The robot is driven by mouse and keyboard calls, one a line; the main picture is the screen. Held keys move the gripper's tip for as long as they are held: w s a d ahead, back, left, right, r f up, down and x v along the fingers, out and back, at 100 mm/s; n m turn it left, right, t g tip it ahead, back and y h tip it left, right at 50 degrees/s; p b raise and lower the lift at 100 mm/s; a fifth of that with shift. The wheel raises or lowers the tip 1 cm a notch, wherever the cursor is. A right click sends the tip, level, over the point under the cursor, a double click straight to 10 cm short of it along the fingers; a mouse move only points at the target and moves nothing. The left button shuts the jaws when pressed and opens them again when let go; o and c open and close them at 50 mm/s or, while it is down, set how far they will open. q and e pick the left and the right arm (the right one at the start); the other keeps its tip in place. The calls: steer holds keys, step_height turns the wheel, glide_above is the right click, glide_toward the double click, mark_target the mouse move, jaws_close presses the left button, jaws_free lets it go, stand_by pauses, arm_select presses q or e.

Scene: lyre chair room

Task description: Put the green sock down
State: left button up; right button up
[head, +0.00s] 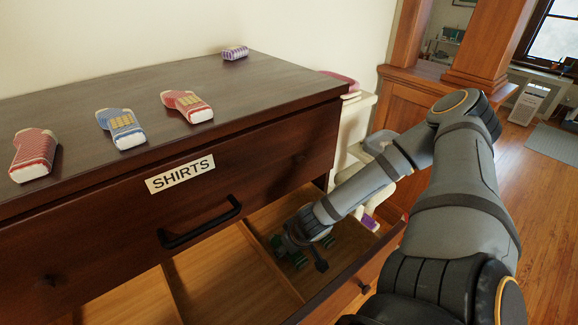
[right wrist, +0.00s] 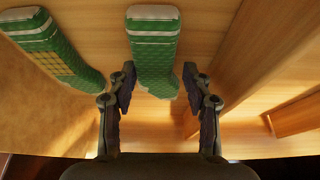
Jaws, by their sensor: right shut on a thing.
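My right gripper (head: 290,245) reaches down into the rightmost visible compartment of the open drawer (head: 215,280). In the right wrist view its fingers (right wrist: 160,88) are shut on a green sock (right wrist: 154,50) with a white band, gripped near its lower end. A second green sock (right wrist: 50,48) with a tan patch lies to the left of it in that view, apart from the fingers. In the head view the green socks show only as small patches around the gripper. Whether the held sock touches the drawer floor is unclear. My left gripper is not in view.
Wooden dividers (head: 270,262) split the drawer. A closed drawer labelled SHIRTS (head: 180,175) is above it. On the dresser top (head: 130,85) lie a red striped sock (head: 34,153), a blue sock (head: 122,127), a red sock (head: 187,106) and a purple striped item (head: 235,53).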

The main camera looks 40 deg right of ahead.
steer(key=shift+w+f, duration=0.2)
steer(key=shift+s+f, duration=0.1)
steer(key=shift+f, duration=0.1)
steer(key=o, duration=1)
steer(key=shift+r, duration=0.15)
steer(key=p+v, duration=1.2)
steer(key=p, duration=0.3)
steer(key=shift+r, duration=0.15)
